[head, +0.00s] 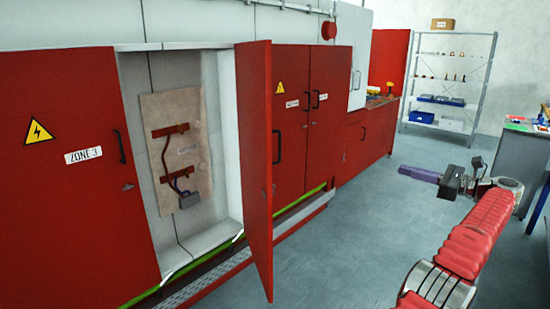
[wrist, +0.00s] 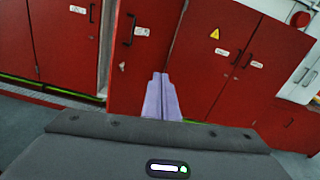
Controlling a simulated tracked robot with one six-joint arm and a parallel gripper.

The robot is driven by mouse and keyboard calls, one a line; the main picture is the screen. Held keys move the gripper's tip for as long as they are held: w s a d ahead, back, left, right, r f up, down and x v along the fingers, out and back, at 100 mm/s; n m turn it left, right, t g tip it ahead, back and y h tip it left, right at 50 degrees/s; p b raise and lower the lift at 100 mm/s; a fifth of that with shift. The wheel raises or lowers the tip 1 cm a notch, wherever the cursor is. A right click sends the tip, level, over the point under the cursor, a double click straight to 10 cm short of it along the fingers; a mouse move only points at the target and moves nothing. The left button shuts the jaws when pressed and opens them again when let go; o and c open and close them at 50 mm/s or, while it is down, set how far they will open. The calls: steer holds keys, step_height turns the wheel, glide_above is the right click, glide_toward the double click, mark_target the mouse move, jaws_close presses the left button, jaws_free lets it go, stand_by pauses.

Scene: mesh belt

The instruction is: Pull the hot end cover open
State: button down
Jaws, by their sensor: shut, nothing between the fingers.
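A red cover door (head: 255,170) stands swung out from the machine front in the head view, with a dark upright handle (head: 277,146) on it. Behind it is an open bay with a beige panel (head: 176,148) inside. The open door also shows in the wrist view (wrist: 140,70), with a white label (wrist: 141,31) too small to read. I cannot tell which cover is named hot end. My gripper (head: 403,171) is right of the open door, apart from it, over the floor. Its purple fingers (wrist: 162,98) are together and empty.
Closed red doors (head: 310,120) stand right of the bay, and the ZONE 3 door (head: 70,170) stands left. A ledge (head: 205,287) runs along the machine's foot. A shelf rack (head: 448,85) and a grey bench (head: 520,165) are at the right. The floor between door and arm is clear.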

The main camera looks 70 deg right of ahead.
steer(key=w+d+f+n+g, duration=0.1)
steer(key=w+d+f+g, duration=0.2)
steer(key=f, duration=0.7)
steer(key=w+f+n+g+y, duration=0.1)
steer(key=w+f+n+g, duration=0.2)
steer(key=w, duration=0.4)
steer(key=w+a+f+n+g+y, duration=0.1)
steer(key=w+a+n+g+y, duration=0.15)
steer(key=w+a+n, duration=0.65)
steer(key=w+a+f+n+g+y, duration=0.25)
steer(key=w+a, duration=0.95)
steer(key=w, duration=0.7)
steer(key=w+a+r+n+g, duration=0.1)
steer(key=w+a+n, duration=0.25)
steer(key=a, duration=0.55)
steer(key=w+a+r+n+g, duration=0.1)
steer(key=w+a+n, duration=0.25)
steer(key=a, duration=0.45)
steer(key=w+a+n, duration=0.3)
steer(key=a+n, duration=0.1)
steer(key=a, duration=0.5)
steer(key=s+a+r+n+t, duration=0.1)
steer(key=a+n, duration=0.5)
steer(key=a, duration=1)
steer(key=s+a+r+n+t, duration=0.1)
steer(key=a+n, duration=0.5)
steer(key=a, duration=1)
steer(key=shift+s+r, duration=0.6)
steer(key=shift+s, duration=0.15)
steer(key=shift+d, duration=0.1)
